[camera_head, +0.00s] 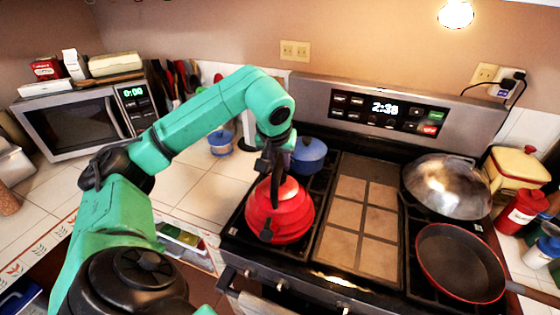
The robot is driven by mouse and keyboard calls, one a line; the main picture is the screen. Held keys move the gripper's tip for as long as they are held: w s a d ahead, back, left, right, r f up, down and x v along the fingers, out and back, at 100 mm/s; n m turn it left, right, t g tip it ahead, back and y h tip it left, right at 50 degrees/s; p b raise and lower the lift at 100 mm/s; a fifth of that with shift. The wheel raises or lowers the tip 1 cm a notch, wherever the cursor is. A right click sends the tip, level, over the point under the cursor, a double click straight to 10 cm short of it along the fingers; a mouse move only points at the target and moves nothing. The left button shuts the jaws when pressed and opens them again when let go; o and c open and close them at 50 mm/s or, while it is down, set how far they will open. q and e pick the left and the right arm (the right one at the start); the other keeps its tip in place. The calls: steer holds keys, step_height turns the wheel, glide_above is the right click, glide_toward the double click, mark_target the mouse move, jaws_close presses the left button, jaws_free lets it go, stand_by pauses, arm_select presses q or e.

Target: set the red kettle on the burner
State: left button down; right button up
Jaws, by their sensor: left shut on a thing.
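The red kettle (291,217) is at the front left of the stove (385,165), over the left burner grate (245,236). I cannot tell whether its base touches the grate. My left gripper (272,195) reaches down from above and is shut on the kettle, at its dark handle. The gripper and the handle overlap, so the fingertips are partly hidden. The kettle looks about upright. My right gripper is not in view.
A blue pot (309,155) stands just behind the kettle. A frying pan (458,262) and a domed metal wok lid (447,185) occupy the right side. The tiled griddle (358,222) in the middle is clear. A microwave (85,122) stands at the left.

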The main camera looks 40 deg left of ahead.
arm_select(q)
steer(key=c, duration=0.6)
jaws_free()
steer(key=shift+w+a+f, duration=0.15)
steer(key=shift+c, duration=0.2)
steer(key=shift+w, duration=0.1)
steer(key=shift+d+r, duration=0.2)
steer(key=shift+r, duration=0.05)
steer(key=v, duration=0.8)
steer(key=shift+a+r, duration=0.1)
steer(key=shift+r, duration=0.1)
steer(key=p+v, duration=0.1)
steer(key=v, duration=0.1)
steer(key=p+v, duration=0.1)
steer(key=shift+s+r, duration=0.3)
steer(key=shift+s, duration=0.05)
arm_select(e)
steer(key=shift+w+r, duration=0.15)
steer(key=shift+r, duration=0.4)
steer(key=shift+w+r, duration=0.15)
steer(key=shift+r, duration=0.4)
